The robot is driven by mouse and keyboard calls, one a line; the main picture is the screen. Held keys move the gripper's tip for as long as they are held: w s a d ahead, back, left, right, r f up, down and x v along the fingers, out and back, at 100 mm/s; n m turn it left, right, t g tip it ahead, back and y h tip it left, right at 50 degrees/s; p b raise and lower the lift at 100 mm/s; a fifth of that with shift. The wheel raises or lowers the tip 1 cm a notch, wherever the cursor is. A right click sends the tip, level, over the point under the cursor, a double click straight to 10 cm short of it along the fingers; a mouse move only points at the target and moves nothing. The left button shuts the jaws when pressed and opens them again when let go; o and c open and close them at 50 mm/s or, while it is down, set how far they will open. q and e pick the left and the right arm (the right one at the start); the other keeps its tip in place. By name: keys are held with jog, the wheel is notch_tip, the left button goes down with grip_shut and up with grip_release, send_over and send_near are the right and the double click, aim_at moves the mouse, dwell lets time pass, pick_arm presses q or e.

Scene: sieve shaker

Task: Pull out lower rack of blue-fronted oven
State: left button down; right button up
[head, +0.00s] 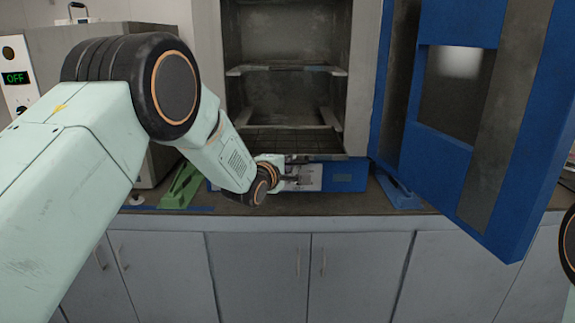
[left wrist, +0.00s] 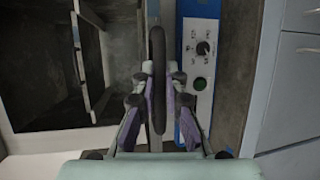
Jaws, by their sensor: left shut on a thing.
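The blue-fronted oven (head: 345,176) stands on the counter with its blue door (head: 440,150) swung wide open to the right. Inside, the lower rack (head: 285,140) is a wire grid low in the dark chamber; an upper shelf level shows above it. My left gripper (head: 292,178) is at the oven's front, low, before the control panel. How far the rack reaches out is hard to tell. My right gripper is out of view.
A green object (head: 182,186) lies on the counter left of the oven. A grey device with an OFF display (head: 15,78) stands at the left. Grey cabinets (head: 260,275) are below the counter. The open door takes up the right side.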

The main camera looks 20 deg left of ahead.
pick_arm(q)
jog(key=c, duration=1.4)
grip_release()
jog(key=shift+d, duration=0.2)
jog(key=shift+a, duration=0.1)
jog(key=v, duration=1.2)
jog(key=shift+s, duration=0.1)
